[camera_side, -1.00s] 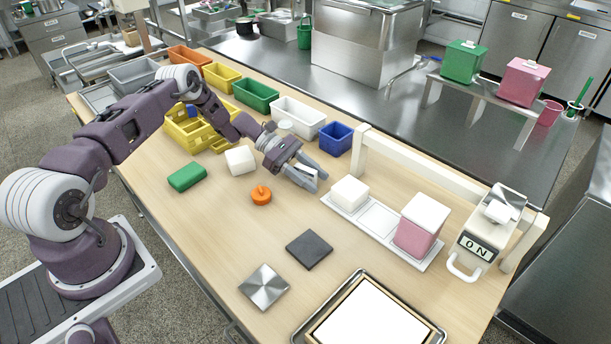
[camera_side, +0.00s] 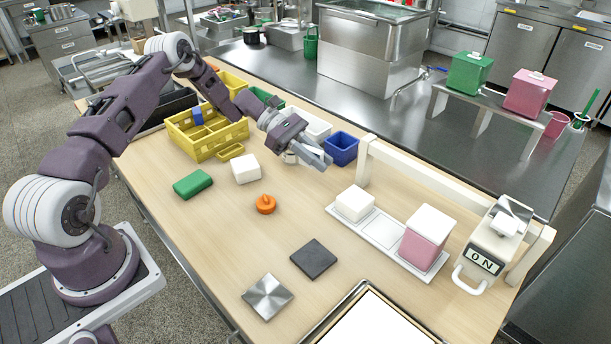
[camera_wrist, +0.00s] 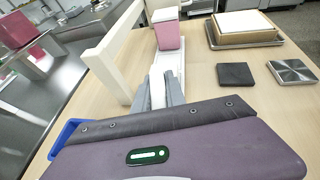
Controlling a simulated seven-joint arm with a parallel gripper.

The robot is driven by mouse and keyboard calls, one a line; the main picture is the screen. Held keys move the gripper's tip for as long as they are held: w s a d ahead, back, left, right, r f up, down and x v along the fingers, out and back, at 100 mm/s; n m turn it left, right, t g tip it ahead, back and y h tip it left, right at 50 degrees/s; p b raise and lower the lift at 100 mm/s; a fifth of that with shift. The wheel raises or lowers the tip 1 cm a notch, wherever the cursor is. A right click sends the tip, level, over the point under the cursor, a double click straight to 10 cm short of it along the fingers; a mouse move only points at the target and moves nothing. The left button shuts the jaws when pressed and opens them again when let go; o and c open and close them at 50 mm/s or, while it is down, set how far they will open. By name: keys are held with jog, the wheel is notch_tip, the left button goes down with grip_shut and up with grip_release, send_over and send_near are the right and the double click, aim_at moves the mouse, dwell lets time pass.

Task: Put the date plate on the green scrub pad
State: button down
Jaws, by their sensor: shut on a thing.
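My gripper (camera_side: 320,158) is above the far part of the wooden table, near the blue bin. Its fingers also show in the wrist view (camera_wrist: 158,96), shut on a small, thin white piece (camera_wrist: 157,88). I take this piece for the date plate; no marking on it can be read, and the fingers partly hide it. The green scrub pad (camera_side: 192,184) lies flat on the table at the left, well away from my gripper, with nothing on top. The pad is not in the wrist view.
A white block (camera_side: 246,169) and an orange knobbed disc (camera_side: 265,204) lie between pad and gripper. A yellow crate (camera_side: 207,134) and blue bin (camera_side: 342,148) stand behind. A white rail (camera_side: 430,177) stands right. Table around the pad's front is clear.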

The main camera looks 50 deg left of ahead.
jog(key=r, duration=0.8)
jog(key=shift+s+d+r, duration=0.2)
jog(key=shift+s+r, duration=0.05)
jog(key=shift+s, duration=0.1)
jog(key=s+a+f+m+g+y, duration=0.2)
jog(key=s+f+m+g, duration=0.1)
jog(key=s+m+g, duration=0.3)
jog(key=s+a+f+m+g+y, duration=0.2)
jog(key=s+f+m+g+y, duration=0.15)
jog(key=s, duration=0.45)
jog(key=s+a+f+m+g+y, duration=0.2)
jog(key=s+m+g, duration=0.4)
jog(key=s, duration=0.2)
notch_tip(320, 180, up, 9)
jog(key=m+t+y, duration=0.7)
jog(key=m+y, duration=1.1)
send_over(185, 178)
jog(key=shift+m+t, duration=0.25)
notch_tip(185, 178, down, 15)
jog(key=shift+f, duration=0.1)
